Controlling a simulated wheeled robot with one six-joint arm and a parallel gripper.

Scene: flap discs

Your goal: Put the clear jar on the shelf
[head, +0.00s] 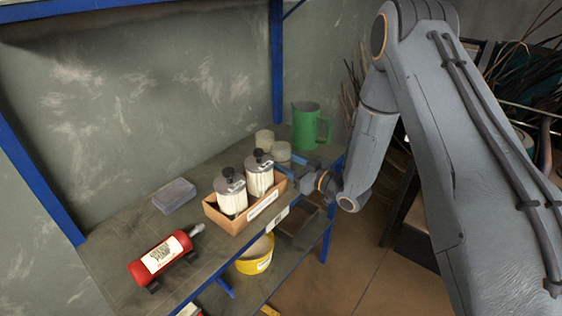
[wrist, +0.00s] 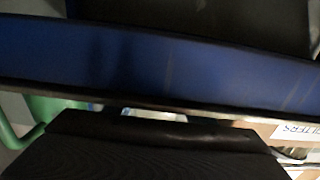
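The left jar (head: 231,196) and the right jar (head: 259,178) have clear-looking sides with pale contents; I cannot tell which one the task means. My gripper (head: 295,174) is at the right end of the box, close to the shelf's front edge. Its fingers are small and partly hidden in the head view, and I see nothing held in it. In the wrist view a wide blue band (wrist: 150,62) and a dark block fill most of the picture.
The brown box (head: 263,206) has a white label. A green mug (head: 306,128) and pale round pieces (head: 281,151) stand behind my gripper. A yellow tub (head: 256,262) is below.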

